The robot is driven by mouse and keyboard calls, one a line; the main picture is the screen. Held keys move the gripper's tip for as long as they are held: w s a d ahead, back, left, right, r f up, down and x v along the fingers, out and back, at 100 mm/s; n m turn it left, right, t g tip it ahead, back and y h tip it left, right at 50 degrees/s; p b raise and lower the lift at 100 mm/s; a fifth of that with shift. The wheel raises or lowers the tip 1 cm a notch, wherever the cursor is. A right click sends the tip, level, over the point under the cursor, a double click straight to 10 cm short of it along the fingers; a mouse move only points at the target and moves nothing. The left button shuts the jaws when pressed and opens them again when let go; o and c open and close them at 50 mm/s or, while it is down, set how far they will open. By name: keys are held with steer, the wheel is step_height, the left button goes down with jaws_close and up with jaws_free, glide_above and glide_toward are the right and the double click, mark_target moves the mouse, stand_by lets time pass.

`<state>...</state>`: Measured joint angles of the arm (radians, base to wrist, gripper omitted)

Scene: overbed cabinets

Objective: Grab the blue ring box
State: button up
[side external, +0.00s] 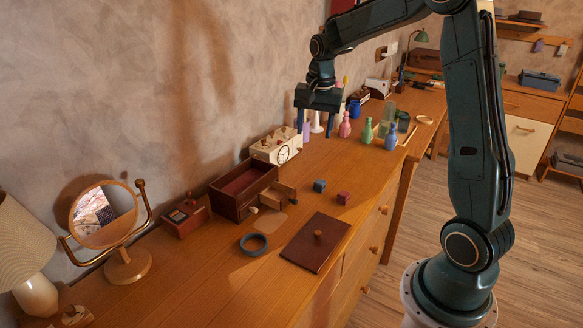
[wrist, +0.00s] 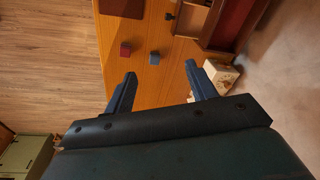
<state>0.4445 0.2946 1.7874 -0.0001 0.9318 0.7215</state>
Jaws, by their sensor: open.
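The blue ring box (side external: 320,186) is a small blue cube on the wooden cabinet top. It also shows in the wrist view (wrist: 154,58), just ahead of the gap between my fingertips. A similar small dark red box (side external: 344,198) sits close beside it, apart from it; it is in the wrist view too (wrist: 126,49). My gripper (side external: 315,128) is open and empty, with its fingers pointing down. It hangs above the cabinet top, farther back than the blue box. Both fingers show in the wrist view (wrist: 161,71).
A white clock box (side external: 277,147) and an open dark red chest (side external: 233,203) stand near the wall. A brown lid (side external: 303,255) and a blue ring (side external: 246,251) lie in front. Several bottles, including a pink one (side external: 345,127), stand behind. The wood around the small boxes is clear.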

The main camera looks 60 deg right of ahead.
steer(key=w+d+f+m+g, duration=0.1)
steer(key=d+f+m, duration=0.3)
steer(key=d+f, duration=0.6)
steer(key=shift+w+f+m+y, duration=0.3)
steer(key=shift+w, duration=0.4)
glide_above(320, 181)
steer(key=f, duration=0.8)
steer(key=shift+s+a, duration=0.2)
steer(key=shift+f, duration=0.25)
steer(key=shift+w+d+f, duration=0.15)
steer(key=shift+f, duration=2.45)
